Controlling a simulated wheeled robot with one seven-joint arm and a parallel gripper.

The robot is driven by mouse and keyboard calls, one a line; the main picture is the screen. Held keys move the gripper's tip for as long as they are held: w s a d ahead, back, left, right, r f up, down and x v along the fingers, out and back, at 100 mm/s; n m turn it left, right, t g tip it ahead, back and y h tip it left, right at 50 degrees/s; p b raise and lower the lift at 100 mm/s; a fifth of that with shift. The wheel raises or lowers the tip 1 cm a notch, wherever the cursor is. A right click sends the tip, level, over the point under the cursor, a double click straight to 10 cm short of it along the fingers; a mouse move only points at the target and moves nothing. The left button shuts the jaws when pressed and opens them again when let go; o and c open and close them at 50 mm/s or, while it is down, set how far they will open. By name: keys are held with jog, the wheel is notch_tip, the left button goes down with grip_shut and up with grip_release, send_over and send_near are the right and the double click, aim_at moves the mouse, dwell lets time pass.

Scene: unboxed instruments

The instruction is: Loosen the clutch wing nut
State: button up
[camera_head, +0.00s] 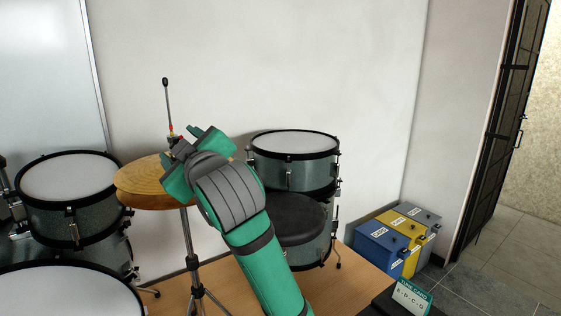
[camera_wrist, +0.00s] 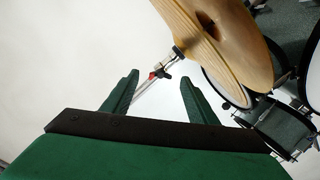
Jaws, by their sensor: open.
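The hi-hat cymbals (camera_head: 140,185) are a golden pair on a metal stand, and they fill the upper right of the wrist view (camera_wrist: 215,50). The clutch (camera_head: 172,140) sits on the thin rod above them. In the wrist view the clutch (camera_wrist: 165,68) shows dark and silver parts and a small red part (camera_wrist: 152,76). I cannot tell for sure which part is the wing nut. My green gripper (camera_head: 181,147) is open beside the clutch. In the wrist view its fingertips (camera_wrist: 159,80) stand either side of the red part, with no contact visible.
Grey drums stand at the left (camera_head: 70,180) and behind my arm at the right (camera_head: 293,145). A dark round seat (camera_head: 295,215) is close to my arm. Labelled case boxes (camera_head: 380,247) stand on the floor at the right. A white wall is behind.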

jog(key=shift+v, duration=2.15)
